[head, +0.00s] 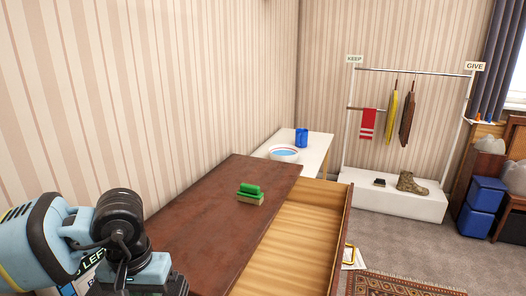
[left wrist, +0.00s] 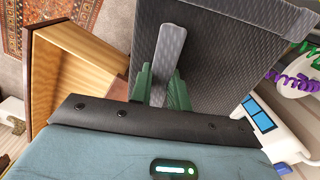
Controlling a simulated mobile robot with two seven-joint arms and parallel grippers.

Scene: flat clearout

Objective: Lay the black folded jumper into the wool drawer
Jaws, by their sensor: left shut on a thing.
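The black folded jumper (left wrist: 225,50) shows large in the left wrist view as a dark, knit-textured slab with a lighter grey ridge standing up from it. My left gripper (left wrist: 161,84) has its green fingers on either side of that ridge and is shut on it. An open wooden drawer (head: 293,240) runs along the dark brown chest in the head view; its visible floor is bare. In the left wrist view the drawer (left wrist: 80,72) lies to the left of the jumper. The jumper and the left fingertips do not show in the head view. My right gripper is out of view.
A green-topped brush (head: 250,194) lies on the brown chest top (head: 215,205). A white table (head: 315,150) behind holds a bowl (head: 285,154) and a blue cup (head: 301,137). A clothes rail (head: 412,71) and blue boxes (head: 484,195) stand farther right.

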